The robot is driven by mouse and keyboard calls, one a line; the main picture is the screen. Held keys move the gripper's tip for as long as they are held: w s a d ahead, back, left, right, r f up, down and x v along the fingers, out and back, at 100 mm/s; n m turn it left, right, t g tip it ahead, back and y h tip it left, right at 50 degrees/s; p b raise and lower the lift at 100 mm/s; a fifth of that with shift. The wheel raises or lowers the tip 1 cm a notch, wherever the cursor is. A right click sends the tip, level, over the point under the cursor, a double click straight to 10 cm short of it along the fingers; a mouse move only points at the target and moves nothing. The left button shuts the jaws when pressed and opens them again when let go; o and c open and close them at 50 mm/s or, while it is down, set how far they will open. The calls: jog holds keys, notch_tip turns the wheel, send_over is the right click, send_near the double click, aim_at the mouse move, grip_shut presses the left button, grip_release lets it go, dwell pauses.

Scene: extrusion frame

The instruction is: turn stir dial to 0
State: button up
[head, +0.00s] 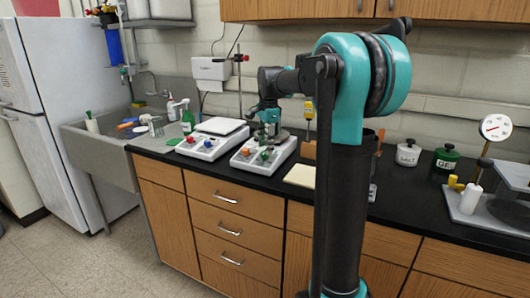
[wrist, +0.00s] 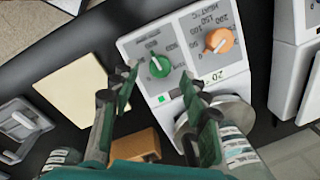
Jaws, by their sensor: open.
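The white hotplate stirrer (head: 262,152) stands on the black counter, and its grey front panel (wrist: 185,50) fills the upper middle of the wrist view. A green dial (wrist: 159,67) with a pale pointer line sits on the panel; its label and scale are too small to read surely. An orange dial (wrist: 219,41), marked HEAT, sits beside it to the right. My gripper (wrist: 161,82) is open and empty, its fingertips on either side of the green dial. I cannot tell whether they touch it. In the head view my gripper (head: 268,128) is above this stirrer.
A second similar white unit (head: 208,140) stands close on the left. A pale yellow pad (wrist: 77,88) and a brown block (wrist: 137,147) lie near the stirrer. A lit green square (wrist: 161,99) shows below the green dial. A sink (head: 120,130) is farther left.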

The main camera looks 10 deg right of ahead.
aim_at(265, 156)
jog(key=shift+w+f, duration=0.15)
jog(key=shift+f, duration=1.45)
grip_shut()
